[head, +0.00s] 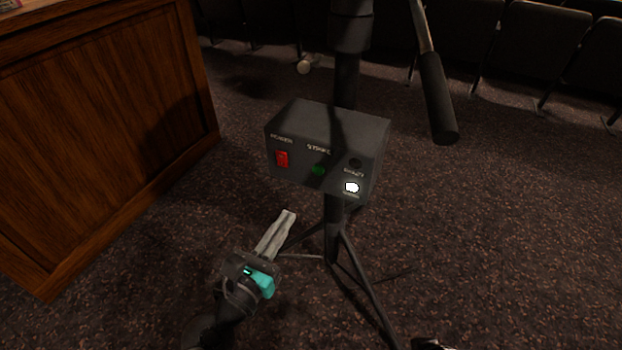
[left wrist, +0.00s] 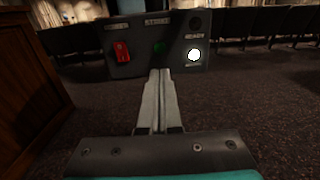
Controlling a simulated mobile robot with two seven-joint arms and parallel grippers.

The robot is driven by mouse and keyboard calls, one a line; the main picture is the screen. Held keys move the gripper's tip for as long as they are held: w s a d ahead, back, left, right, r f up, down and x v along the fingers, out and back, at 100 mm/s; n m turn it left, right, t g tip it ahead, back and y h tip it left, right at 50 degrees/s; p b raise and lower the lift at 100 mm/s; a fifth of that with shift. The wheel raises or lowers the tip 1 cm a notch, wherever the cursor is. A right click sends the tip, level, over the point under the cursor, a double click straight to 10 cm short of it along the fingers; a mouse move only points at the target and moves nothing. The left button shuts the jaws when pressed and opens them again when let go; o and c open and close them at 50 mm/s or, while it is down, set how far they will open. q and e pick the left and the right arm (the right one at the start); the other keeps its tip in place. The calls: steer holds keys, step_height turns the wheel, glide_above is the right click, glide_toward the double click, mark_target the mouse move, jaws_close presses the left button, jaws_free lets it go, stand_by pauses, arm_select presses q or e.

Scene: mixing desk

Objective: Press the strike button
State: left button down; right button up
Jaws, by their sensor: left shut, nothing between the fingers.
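A dark control box (head: 300,184) is fixed on a black stand. Its front has a red power switch (head: 282,158) on the left, a green button (head: 318,170) under the strike label in the middle, and a lit white lamp (head: 351,187) on the right. My left gripper (head: 289,214) is shut and empty, below and in front of the box. In the left wrist view, its fingertips (left wrist: 159,72) point at the box (left wrist: 142,66), just below the green button (left wrist: 159,47). I cannot tell the exact gap.
A wooden cabinet (head: 95,120) stands at the left. The stand's legs (head: 362,275) spread on the dark carpet below the box. A black handle (head: 438,98) hangs at the upper right. Rows of dark seats (head: 535,50) stand behind. The carpet at the right is clear.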

arm_select(q)
glide_toward(318, 170)
steer(key=x, duration=0.5)
steer(key=shift+a+f, duration=0.1)
steer(key=shift+f, duration=0.15)
steer(key=shift+w+d+b, duration=0.25)
steer(key=shift+w+b, duration=0.1)
steer(key=shift+w, duration=0.35)
steer(key=shift+w+d, duration=0.1)
steer(key=shift+w, duration=0.1)
arm_select(e)
steer(key=shift+s+r, duration=0.1)
steer(key=shift+r, duration=0.5)
arm_select(q)
steer(key=shift+w+d+r, duration=0.15)
steer(key=shift+w, duration=0.35)
steer(key=shift+w+d+r, duration=0.1)
steer(key=shift+w, duration=0.05)
arm_select(e)
steer(key=shift+s+r, duration=0.1)
